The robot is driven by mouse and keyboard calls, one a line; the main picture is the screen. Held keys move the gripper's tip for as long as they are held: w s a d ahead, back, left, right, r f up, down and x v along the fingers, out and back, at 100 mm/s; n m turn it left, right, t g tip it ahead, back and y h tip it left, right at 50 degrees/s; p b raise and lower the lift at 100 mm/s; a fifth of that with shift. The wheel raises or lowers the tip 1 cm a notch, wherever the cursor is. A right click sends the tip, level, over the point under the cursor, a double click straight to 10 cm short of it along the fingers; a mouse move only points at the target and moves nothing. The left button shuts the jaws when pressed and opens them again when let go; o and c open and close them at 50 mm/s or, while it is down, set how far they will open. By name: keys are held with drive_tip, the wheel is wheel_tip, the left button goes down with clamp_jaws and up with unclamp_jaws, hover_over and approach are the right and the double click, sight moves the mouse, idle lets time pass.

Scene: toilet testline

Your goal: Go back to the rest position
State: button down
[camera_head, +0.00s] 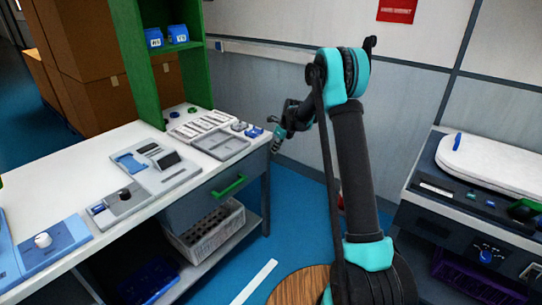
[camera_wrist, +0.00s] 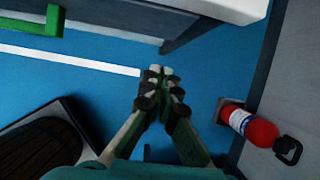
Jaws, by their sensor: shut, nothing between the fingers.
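My gripper (camera_head: 277,140) is near the right end of the white worktable (camera_head: 85,160) in the head view, over the floor beside it. In the wrist view my gripper (camera_wrist: 162,74) points down at the blue floor (camera_wrist: 95,85), with its fingertips together and nothing between them. My arm rises from the lower right in the head view and bends at the top toward the left. No object is seen touching the fingers.
The worktable carries grey trays (camera_head: 222,143) and devices. A green handle (camera_head: 228,186) sticks out from its drawer. A fire extinguisher (camera_wrist: 250,127) stands by the wall. A second bench (camera_head: 480,215) with a white lid is at the right. Blue floor lies open between.

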drive_tip(key=s+d+r+n+h, duration=0.1)
drive_tip(key=s+d+r+n, duration=0.3)
drive_tip(key=s, duration=0.4)
drive_tip(key=s+d+r+n, duration=0.3)
drive_tip(key=s+d+n, duration=0.15)
drive_tip(key=s, duration=0.35)
drive_tip(key=s+d+r+n+h, duration=0.1)
drive_tip(key=s+d+r+n, duration=0.3)
drive_tip(key=s, duration=0.4)
drive_tip(key=s+d+f+n, duration=0.2)
drive_tip(key=s+n, duration=0.4)
drive_tip(key=s, duration=0.6)
drive_tip(key=s+d+f+n+t+h, duration=0.1)
drive_tip(key=s+d+f+n, duration=0.2)
drive_tip(key=s+n, duration=0.4)
drive_tip(key=s+f, duration=0.1)
drive_tip(key=s, duration=0.3)
drive_tip(key=shift+s+d, duration=0.15)
drive_tip(key=shift+s, duration=0.25)
